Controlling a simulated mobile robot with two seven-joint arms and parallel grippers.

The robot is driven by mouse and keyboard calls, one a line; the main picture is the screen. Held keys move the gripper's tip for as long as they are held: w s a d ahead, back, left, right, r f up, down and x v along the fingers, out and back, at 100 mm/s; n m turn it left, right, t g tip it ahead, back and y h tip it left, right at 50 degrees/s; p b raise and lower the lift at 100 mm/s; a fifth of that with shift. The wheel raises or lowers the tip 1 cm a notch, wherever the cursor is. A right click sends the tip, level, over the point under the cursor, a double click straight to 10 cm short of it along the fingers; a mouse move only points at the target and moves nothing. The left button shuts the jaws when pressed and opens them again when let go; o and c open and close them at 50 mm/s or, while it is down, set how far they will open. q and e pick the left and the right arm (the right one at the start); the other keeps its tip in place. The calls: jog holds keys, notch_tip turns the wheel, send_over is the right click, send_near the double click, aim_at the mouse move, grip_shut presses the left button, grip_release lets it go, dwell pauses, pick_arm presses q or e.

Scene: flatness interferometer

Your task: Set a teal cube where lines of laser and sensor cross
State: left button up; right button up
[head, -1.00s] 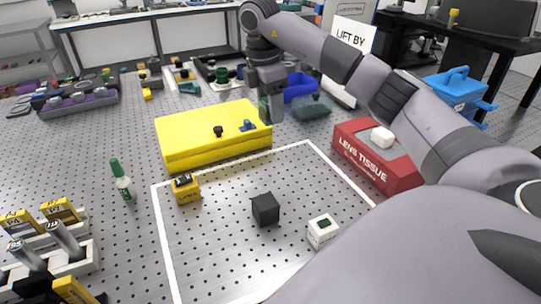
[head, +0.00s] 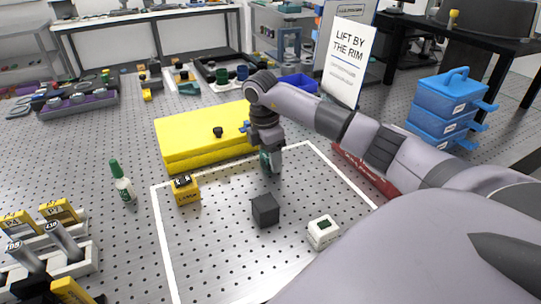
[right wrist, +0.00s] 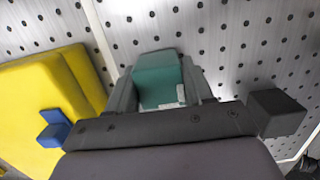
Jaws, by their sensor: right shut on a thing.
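My right gripper (head: 270,168) is shut on a teal cube (right wrist: 158,75), which shows between its two fingers in the right wrist view. In the head view it hangs over the far part of the white-outlined area, apart from the things there. A yellow block with a dark top (head: 186,189) stands inside the outline at the left. A black cube (head: 265,210) stands near the middle, nearer than my gripper. A white block with a green mark (head: 322,232) stands at the near right. I cannot tell which blocks are the laser and sensor. My left gripper is out of view.
A yellow case (head: 195,150) lies just beyond the outline, with a small blue piece (right wrist: 53,130) on it. A red box (head: 365,170) is partly behind my arm. A green-capped bottle (head: 123,185) stands left. The outlined floor between the blocks is bare.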

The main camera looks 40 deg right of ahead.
aim_at(265, 154)
jog(key=shift+f, duration=0.15)
jog(key=o, duration=1.2)
jog(key=r, duration=0.4)
jog(key=a+r, duration=0.1)
jog(key=r, duration=0.7)
jog(key=shift+w+a+r, duration=0.1)
jog(key=shift+w+a, duration=0.1)
jog(key=shift+a, duration=0.05)
